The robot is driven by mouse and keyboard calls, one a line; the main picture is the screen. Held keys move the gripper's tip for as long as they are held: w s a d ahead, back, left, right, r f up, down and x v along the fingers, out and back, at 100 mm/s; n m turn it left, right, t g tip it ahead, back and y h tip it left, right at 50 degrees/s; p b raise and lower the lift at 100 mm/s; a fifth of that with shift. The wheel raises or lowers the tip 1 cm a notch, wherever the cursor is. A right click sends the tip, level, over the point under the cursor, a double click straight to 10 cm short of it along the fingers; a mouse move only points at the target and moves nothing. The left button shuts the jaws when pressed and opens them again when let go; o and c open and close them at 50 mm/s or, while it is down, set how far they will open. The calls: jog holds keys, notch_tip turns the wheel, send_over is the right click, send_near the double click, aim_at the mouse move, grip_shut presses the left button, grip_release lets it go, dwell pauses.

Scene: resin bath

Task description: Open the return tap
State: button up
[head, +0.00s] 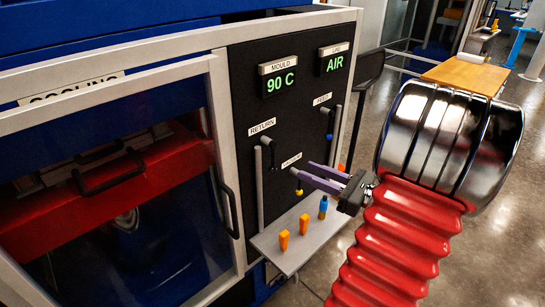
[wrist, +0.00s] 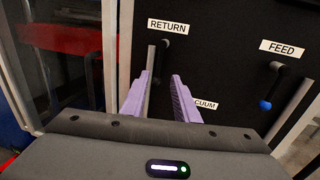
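The return tap (head: 270,152) is a dark lever below the RETURN label on the black panel. It hangs down beside a pale vertical pipe. In the wrist view the return tap (wrist: 162,58) shows just beyond and between my fingertips in the picture; its lower end is hard to make out. My gripper (head: 306,170) has two purple fingers pointing at the panel, to the right of and below the return tap in the head view. In the wrist view my gripper (wrist: 160,76) is open, with nothing seen held between the fingers.
The feed tap (head: 329,124), blue-tipped, is at the upper right. The yellow-tipped vacuum tap (head: 298,190) is close by my fingers. A grey shelf (head: 276,257) below carries orange and blue pegs. A framed cooling door (head: 226,160) with a black handle stands at the left.

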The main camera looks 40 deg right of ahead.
aim_at(273, 166)
jog(key=x, duration=1.3)
jog(key=shift+c, duration=0.3)
grip_shut()
dwell(1.2)
